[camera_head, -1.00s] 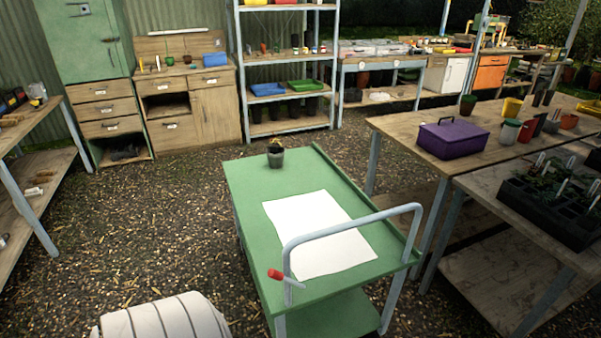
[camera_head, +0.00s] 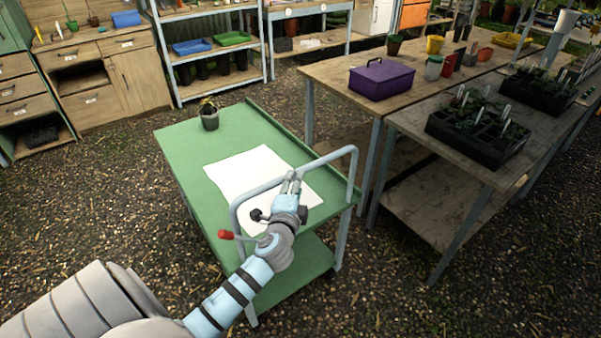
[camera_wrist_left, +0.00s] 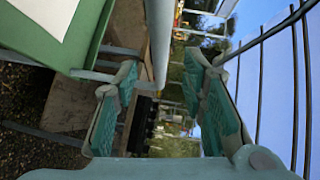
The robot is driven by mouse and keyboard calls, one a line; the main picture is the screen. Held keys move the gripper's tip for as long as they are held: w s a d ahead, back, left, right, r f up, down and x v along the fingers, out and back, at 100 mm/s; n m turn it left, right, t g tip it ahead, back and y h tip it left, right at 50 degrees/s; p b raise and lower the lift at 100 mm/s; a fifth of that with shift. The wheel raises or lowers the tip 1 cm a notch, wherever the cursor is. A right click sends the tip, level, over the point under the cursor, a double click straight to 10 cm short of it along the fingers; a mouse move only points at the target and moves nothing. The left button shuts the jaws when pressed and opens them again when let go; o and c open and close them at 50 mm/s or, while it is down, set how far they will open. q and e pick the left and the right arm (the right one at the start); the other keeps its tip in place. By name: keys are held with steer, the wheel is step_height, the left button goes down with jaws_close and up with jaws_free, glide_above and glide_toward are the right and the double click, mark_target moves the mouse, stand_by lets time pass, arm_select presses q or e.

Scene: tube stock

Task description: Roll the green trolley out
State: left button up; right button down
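The green trolley (camera_head: 190,150) stands on the gravel in the middle of the head view. Its grey-blue push handle (camera_head: 352,165) arches over the near end, with a red-tipped lever (camera_head: 227,234) at the lower left. My left gripper (camera_head: 291,181) is at the handle's top bar, seen from behind. In the left wrist view its two fingers (camera_wrist_left: 163,95) are spread apart, and the handle bar (camera_wrist_left: 157,40) runs between or just beyond their tips. No closed grip shows. The trolley's green edge (camera_wrist_left: 88,40) is at the upper left there. My right gripper is out of view.
A white sheet (camera_head: 235,170) and a small potted plant (camera_head: 209,116) are on the trolley top. Close on the right stand wooden tables (camera_head: 320,72) with a purple box (camera_head: 381,79) and seedling trays (camera_head: 478,128). Shelves and drawers line the back. Gravel is open at left and front.

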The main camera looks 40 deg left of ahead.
arm_select(q)
steer(key=b+x, duration=0.1)
steer(key=x, duration=0.6)
steer(key=shift+w, duration=0.2)
steer(key=shift+c, duration=0.3)
steer(key=shift+f, duration=0.1)
jaws_close()
